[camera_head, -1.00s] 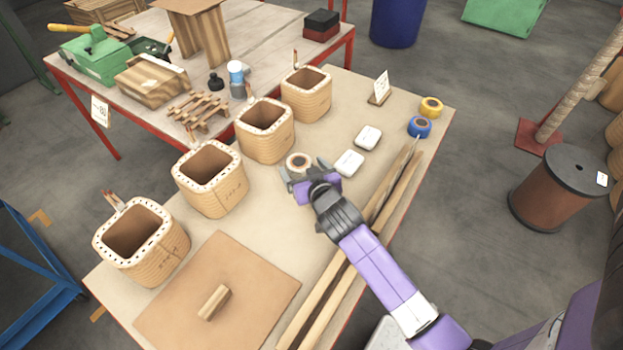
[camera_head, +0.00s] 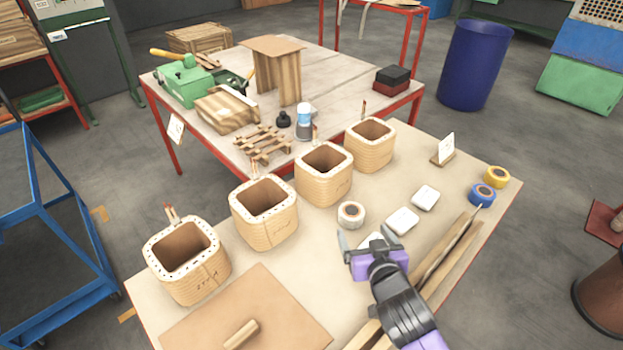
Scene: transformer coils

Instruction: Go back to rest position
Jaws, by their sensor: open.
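My gripper (camera_head: 364,240) is open and empty. It is above the near table (camera_head: 300,250), just below a roll of white tape (camera_head: 351,214) in the picture. Part of a white object shows behind the gripper, mostly hidden. Several square wooden-looking coils stand in a diagonal row: one at the front left (camera_head: 190,272), one beside it (camera_head: 264,222), one in the middle (camera_head: 325,180) and one at the back (camera_head: 369,150). My gripper touches none of them.
Two white boxes (camera_head: 402,221) (camera_head: 425,197) lie right of the gripper. Blue tape (camera_head: 482,195), yellow tape (camera_head: 496,177) and a small sign (camera_head: 445,149) are at the right. Wooden strips (camera_head: 450,255) lie along the right edge. A brown board (camera_head: 285,315) lies at the front.

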